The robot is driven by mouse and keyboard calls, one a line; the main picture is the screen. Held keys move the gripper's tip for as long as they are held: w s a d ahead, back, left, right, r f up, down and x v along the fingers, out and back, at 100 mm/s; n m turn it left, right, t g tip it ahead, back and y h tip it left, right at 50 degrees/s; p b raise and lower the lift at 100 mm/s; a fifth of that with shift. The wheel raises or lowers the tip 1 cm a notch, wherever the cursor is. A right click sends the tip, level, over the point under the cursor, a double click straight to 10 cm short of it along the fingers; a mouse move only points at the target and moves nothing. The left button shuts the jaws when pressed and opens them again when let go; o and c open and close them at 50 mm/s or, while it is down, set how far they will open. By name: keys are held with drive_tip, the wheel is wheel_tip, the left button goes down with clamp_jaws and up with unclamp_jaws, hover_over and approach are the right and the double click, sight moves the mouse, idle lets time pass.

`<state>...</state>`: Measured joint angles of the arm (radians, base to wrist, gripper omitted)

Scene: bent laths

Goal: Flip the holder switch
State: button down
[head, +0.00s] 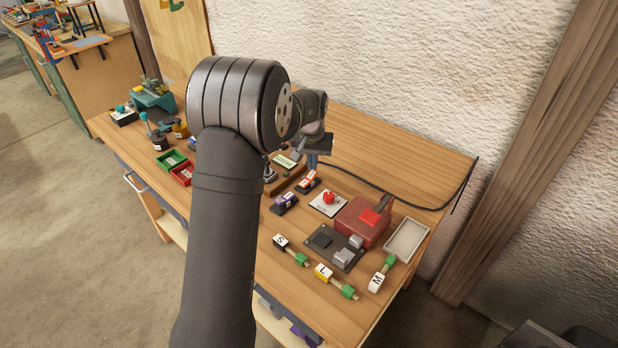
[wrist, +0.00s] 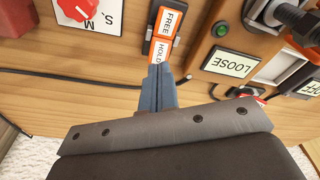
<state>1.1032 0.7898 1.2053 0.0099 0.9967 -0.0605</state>
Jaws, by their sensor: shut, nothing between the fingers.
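The holder switch is a small dark block with an orange-and-white rocker, marked FREE and HOLD in the wrist view (wrist: 170,25). In the head view the switch (head: 308,181) sits on the bench just below my gripper (head: 313,163). My gripper is shut and empty. In the wrist view its closed fingertips (wrist: 161,70) are at the HOLD end of the rocker and cover part of that end. I cannot tell whether they touch it. The FREE end is clear of the fingers.
A LOOSE sign (wrist: 229,64) and a green button (wrist: 221,29) are right of the switch in the wrist view. A red knob (head: 329,197), purple switch (head: 284,202), red box (head: 361,223) and grey tray (head: 406,240) stand nearby. Lettered lath pieces lie in front. A black cable runs behind.

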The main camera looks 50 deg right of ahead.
sight(312, 174)
drive_tip(key=shift+f, duration=1.2)
idle(0.4)
drive_tip(key=shift+r, duration=3.55)
drive_tip(key=shift+f, duration=0.1)
wheel_tip(312, 174, down, 7)
